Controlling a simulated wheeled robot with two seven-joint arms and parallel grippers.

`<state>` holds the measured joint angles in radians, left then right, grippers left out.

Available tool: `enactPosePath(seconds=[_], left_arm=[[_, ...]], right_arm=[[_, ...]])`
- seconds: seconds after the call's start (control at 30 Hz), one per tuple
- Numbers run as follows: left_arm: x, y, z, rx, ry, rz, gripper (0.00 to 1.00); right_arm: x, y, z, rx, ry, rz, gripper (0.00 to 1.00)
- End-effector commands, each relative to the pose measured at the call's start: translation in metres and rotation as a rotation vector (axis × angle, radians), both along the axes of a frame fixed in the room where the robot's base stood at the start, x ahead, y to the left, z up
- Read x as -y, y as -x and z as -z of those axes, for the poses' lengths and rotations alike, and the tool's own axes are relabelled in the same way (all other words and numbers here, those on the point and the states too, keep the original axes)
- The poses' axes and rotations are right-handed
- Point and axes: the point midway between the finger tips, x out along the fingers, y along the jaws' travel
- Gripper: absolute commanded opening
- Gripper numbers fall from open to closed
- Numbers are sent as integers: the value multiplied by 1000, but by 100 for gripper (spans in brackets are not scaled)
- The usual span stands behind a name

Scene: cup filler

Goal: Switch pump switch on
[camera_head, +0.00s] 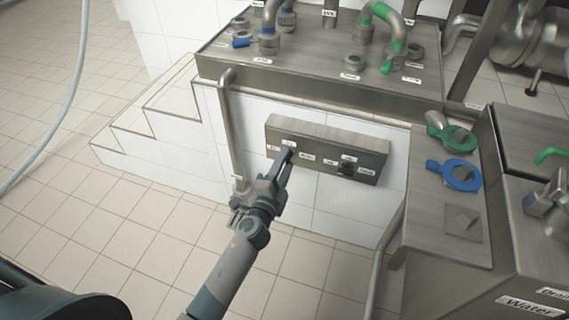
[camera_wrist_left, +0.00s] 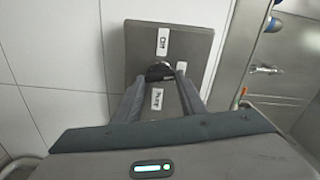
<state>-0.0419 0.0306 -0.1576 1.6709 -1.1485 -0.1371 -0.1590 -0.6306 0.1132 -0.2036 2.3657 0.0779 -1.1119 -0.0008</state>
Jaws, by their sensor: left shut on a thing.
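The grey control panel (camera_head: 325,135) is fixed on the white tiled wall, with small white labels on its face. My left gripper (camera_head: 289,156) reaches the left part of the panel and its fingers cover the switch there. In the left wrist view, a black switch knob (camera_wrist_left: 158,70) sits between the tips of my left gripper (camera_wrist_left: 161,79), which is shut on it. A label reading "Off" (camera_wrist_left: 162,42) is beyond the knob, and another that seems to read "Pump" (camera_wrist_left: 157,98) is between the fingers. My right gripper is not in view.
A second black switch (camera_head: 346,168) is farther right on the panel. A vertical pipe (camera_head: 232,130) stands left of the panel. Metal cabinets with blue (camera_head: 461,175) and green fittings are at the right. The tiled floor at the left is clear.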

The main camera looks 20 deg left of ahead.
Motion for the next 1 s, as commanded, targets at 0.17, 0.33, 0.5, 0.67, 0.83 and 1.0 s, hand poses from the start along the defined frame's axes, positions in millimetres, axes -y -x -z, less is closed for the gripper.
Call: enactPosePath(seconds=[0.17,0.33,0.5,0.67,0.83,1.0], left_arm=[[1,0,1,4,-130,2,15],[1,0,2,6,-210,2,15],[1,1,2,7,-251,1,15],[1,1,2,7,-261,1,15],[1,1,2,7,-261,2,15],[1,1,2,7,-261,2,54]], right_arm=[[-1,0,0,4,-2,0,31],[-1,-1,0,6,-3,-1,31],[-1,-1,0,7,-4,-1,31],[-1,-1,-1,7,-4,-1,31],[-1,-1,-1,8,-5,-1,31],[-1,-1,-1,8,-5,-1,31]])
